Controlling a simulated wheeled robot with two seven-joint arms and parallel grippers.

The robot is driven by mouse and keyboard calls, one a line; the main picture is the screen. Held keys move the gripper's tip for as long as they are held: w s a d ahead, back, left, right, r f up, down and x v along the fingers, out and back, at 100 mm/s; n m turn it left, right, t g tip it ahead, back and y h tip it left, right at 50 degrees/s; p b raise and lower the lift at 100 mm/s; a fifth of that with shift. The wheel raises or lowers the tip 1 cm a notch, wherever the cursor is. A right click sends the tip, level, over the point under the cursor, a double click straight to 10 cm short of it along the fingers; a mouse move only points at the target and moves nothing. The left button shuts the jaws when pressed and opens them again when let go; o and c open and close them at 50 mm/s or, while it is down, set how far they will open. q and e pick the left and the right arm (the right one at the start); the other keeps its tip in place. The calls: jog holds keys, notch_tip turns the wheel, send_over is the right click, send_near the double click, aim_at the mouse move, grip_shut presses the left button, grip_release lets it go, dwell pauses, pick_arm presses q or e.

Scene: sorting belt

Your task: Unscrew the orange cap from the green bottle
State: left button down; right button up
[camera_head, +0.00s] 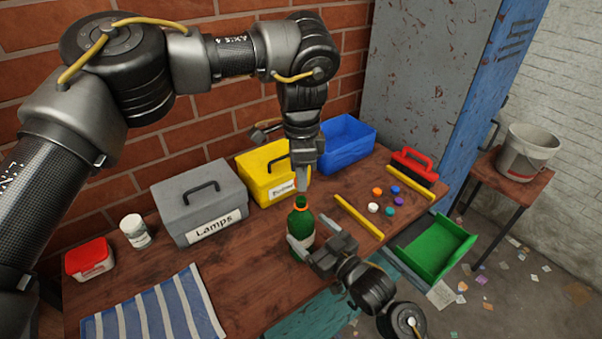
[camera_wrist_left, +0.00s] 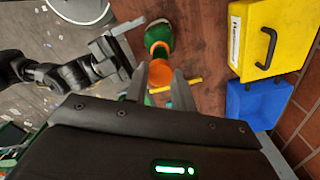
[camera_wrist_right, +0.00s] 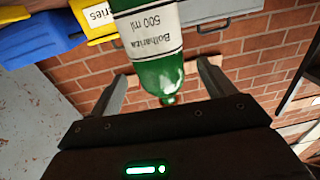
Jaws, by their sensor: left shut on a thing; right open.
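The green bottle (camera_head: 302,224) stands upright near the front of the wooden table, with an orange ring around its neck. Its white label shows in the right wrist view (camera_wrist_right: 150,28). My left gripper (camera_head: 303,182) is above the bottle's mouth, pointing down. It is shut on the orange cap, which shows between its fingers in the left wrist view (camera_wrist_left: 161,75). The cap looks apart from the bottle neck, just above it. My right gripper (camera_head: 312,247) is low beside the bottle, open, with its fingers on either side of it; the bottle partly hides them.
A grey box (camera_head: 203,212), yellow box (camera_head: 258,180) and blue bin (camera_head: 347,145) line the back. Several loose caps (camera_head: 373,207) lie between two yellow strips at right. A green tray (camera_head: 436,247) is beyond the right edge. A striped cloth (camera_head: 150,314) lies front left.

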jog(key=b+v, duration=0.1)
jog(key=v, duration=0.7)
